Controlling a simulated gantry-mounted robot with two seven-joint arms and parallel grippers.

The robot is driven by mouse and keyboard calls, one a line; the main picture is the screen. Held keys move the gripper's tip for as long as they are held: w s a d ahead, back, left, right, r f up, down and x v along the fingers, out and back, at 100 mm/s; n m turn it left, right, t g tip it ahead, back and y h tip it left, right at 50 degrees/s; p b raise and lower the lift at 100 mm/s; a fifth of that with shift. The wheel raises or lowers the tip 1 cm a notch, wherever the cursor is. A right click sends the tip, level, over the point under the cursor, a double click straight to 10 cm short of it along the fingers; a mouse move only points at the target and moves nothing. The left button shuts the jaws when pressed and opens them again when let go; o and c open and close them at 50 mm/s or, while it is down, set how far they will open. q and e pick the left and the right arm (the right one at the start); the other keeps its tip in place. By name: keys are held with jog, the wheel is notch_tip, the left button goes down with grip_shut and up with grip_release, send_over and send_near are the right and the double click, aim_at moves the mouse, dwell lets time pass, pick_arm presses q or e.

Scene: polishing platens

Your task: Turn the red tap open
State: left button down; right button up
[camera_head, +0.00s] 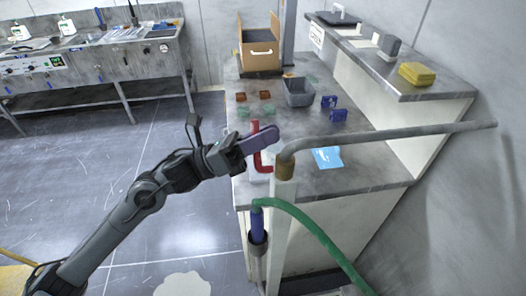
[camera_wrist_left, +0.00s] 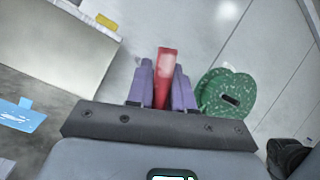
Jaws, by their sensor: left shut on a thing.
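The red tap handle (camera_head: 264,167) is a bent red bar at the pale post with the brass-coloured joint, near the front left corner of the counter. Its upper end shows just above my left gripper (camera_head: 262,141), which reaches in from the left. In the left wrist view the red handle (camera_wrist_left: 165,72) stands between the two purple fingers of my left gripper (camera_wrist_left: 164,88), which are shut on it. The fingers hide part of the handle in the head view. My right gripper is not in view.
A grey pipe (camera_head: 390,136) runs right from the post to the wall. A green hose (camera_head: 308,224) hangs in front. The counter (camera_head: 365,178) holds a blue card (camera_head: 327,157), a grey bin (camera_head: 298,93) and a cardboard box (camera_head: 260,55). Open floor (camera_head: 90,165) lies left.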

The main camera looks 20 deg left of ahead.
pick_arm(q)
jog(key=m+g+b, duration=0.1)
jog(key=s+m+b, duration=0.1)
jog(key=m, duration=0.1)
jog(key=m+g+h+b, duration=0.1)
jog(key=b, duration=0.1)
jog(key=shift+s+d+m+g, duration=0.3)
jog(key=shift+d+m, duration=0.1)
jog(key=shift+s+d+r+m+g+b, duration=0.1)
jog(key=shift+s+d+m+g+b, duration=0.15)
jog(key=shift+m+b, duration=0.25)
jog(key=shift+s+r+m+g+b, duration=0.15)
jog(key=shift+m+g+b, duration=0.2)
jog(key=shift+m, duration=0.25)
jog(key=c, duration=1.1)
grip_release()
jog(key=shift+f, duration=0.1)
jog(key=shift+s+a+f, duration=0.1)
jog(key=shift+a, duration=0.2)
jog(key=v, duration=1)
